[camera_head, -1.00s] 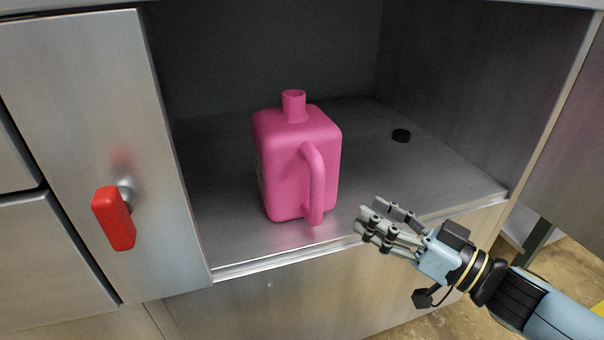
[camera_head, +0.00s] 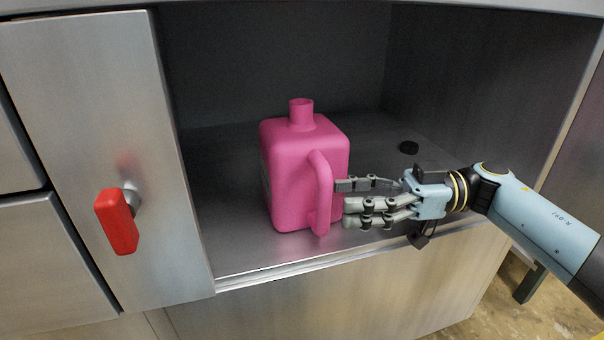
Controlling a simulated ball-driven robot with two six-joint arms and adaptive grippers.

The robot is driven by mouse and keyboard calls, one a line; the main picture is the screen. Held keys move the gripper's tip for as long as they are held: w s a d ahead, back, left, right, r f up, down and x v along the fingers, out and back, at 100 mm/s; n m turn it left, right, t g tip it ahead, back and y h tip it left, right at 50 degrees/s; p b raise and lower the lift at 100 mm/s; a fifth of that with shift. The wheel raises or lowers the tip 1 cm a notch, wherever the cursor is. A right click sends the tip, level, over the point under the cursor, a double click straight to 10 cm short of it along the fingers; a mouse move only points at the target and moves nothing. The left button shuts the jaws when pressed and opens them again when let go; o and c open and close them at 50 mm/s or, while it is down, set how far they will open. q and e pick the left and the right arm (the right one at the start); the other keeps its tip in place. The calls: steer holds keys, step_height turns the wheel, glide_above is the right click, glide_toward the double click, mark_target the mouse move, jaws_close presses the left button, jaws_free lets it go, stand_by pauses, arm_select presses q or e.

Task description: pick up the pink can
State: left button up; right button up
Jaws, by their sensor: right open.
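The pink can (camera_head: 288,175) is a jug with a short open neck and a handle on its right front side. It stands upright on the metal shelf of the open compartment. My right gripper (camera_head: 342,200) is open, with its fingers pointing left at the can's handle. The fingertips are just right of the handle, at about its middle to lower height. I cannot tell whether they touch it. My left gripper is not in view.
The metal shelf (camera_head: 235,245) has a raised front edge. A red handle (camera_head: 116,221) sticks out from the metal panel on the left. The shelf left of the can is clear.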

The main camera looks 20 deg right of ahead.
mark_target(324, 199)
steer(key=a, duration=0.1)
steer(key=a+b, duration=0.1)
steer(key=a, duration=0.2)
steer(key=shift+w+f, duration=0.2)
steer(key=shift+w, duration=0.15)
steer(key=shift+a+r, duration=0.15)
steer(key=shift+a, duration=0.15)
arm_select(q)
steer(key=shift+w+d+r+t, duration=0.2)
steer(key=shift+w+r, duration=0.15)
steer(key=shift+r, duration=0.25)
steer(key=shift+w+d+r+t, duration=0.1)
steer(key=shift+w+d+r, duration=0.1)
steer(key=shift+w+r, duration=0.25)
arm_select(e)
jaws_close()
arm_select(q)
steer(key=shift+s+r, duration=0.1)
